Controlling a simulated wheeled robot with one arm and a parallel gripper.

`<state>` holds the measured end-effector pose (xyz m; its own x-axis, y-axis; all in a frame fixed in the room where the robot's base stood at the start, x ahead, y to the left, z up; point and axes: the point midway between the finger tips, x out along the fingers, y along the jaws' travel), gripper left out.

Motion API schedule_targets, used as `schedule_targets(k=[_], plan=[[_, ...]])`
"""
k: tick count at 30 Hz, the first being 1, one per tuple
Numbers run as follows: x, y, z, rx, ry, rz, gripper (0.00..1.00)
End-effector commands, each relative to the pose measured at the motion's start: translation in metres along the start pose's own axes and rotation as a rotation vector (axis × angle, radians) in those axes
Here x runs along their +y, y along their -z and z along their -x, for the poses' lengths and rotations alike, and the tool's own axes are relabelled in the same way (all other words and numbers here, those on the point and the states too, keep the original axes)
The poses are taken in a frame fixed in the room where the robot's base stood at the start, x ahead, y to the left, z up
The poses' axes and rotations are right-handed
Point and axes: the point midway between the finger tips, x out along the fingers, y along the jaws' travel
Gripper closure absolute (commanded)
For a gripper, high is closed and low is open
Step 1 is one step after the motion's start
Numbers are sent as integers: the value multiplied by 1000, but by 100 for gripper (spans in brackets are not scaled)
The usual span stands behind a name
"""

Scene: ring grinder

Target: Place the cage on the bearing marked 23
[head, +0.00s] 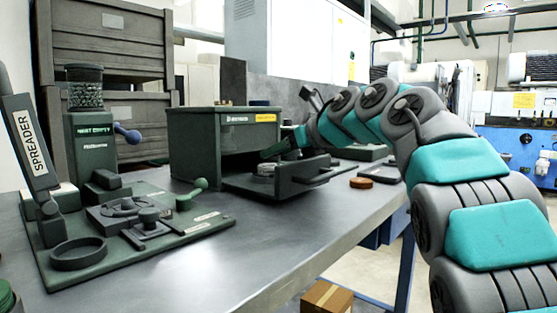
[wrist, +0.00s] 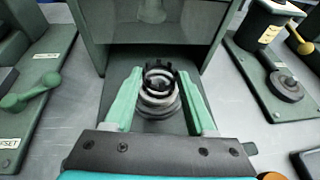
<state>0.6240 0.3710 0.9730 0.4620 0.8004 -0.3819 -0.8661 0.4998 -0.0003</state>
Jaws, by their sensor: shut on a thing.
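My gripper (wrist: 160,76) has two green fingers closed on the cage (wrist: 160,72), a dark crown-like ring, in the wrist view. The cage is directly above a grey bearing (wrist: 158,103), and I cannot tell whether they touch. The bearing sits on the pulled-out drawer (wrist: 125,72) of a dark green box. In the head view my gripper (head: 283,147) reaches over the drawer (head: 300,184), and a pale bearing (head: 264,169) shows below it. The cage is hard to make out there. No number 23 is readable.
The green box (head: 208,150) stands behind the drawer. A fixture plate (head: 75,268) with a SPREADER lever (head: 32,140) and a green-handled lever (head: 192,194) is at the left. An orange-brown disc (head: 361,183) lies right of the drawer. The table front is clear.

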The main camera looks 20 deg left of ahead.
Motion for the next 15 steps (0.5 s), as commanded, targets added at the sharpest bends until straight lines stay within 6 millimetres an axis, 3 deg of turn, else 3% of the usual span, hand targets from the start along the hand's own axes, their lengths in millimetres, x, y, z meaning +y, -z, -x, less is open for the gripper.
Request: schedule_targets(k=[4,15], plan=[[1,10,-4,1,-2,-2,95],[0,12,-5,1,-1,-1,95]])
